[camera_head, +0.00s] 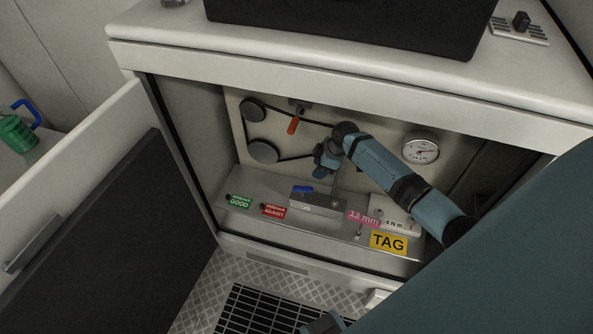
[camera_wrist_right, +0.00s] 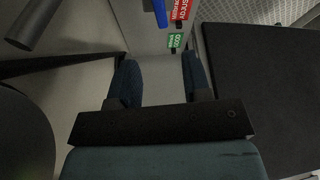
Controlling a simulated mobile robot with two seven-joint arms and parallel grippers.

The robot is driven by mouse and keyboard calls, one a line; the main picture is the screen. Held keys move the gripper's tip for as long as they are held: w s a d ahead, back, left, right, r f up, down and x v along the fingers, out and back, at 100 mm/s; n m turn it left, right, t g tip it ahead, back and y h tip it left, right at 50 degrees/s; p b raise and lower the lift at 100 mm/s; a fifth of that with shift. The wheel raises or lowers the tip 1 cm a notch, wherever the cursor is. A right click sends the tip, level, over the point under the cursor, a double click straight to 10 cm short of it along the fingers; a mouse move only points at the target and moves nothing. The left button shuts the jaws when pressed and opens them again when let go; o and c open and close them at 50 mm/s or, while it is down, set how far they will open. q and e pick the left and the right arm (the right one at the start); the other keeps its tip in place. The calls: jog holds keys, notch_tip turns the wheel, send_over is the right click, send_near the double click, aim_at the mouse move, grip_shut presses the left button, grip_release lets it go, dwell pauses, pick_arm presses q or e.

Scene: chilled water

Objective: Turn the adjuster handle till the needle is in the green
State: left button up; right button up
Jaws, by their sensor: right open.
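The orange adjuster handle (camera_head: 293,125) hangs from a dark bracket on the back panel of the open cabinet. A round white gauge (camera_head: 421,148) is on the same panel, further right; its needle is too small to read and I cannot make out a green band. My right gripper (camera_head: 322,158) is inside the cabinet, right of and below the handle, apart from it. The right wrist view shows the two fingers (camera_wrist_right: 161,72) spread with nothing between them. The handle is not clearly seen there.
Belt pulleys (camera_head: 263,151) sit left of the handle. The ledge carries a green GOOD tag (camera_head: 239,202), a red ADJUST tag (camera_head: 273,210), a grey block (camera_head: 317,203) with a blue piece, and a yellow TAG (camera_head: 388,242). The cabinet door (camera_head: 110,235) stands open at left.

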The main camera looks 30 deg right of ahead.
aim_at(303, 187)
jog(key=b+x, duration=0.1)
jog(key=x, duration=1.1)
jog(key=shift+f+b, duration=0.3)
jog(key=shift+b, duration=0.1)
grip_shut()
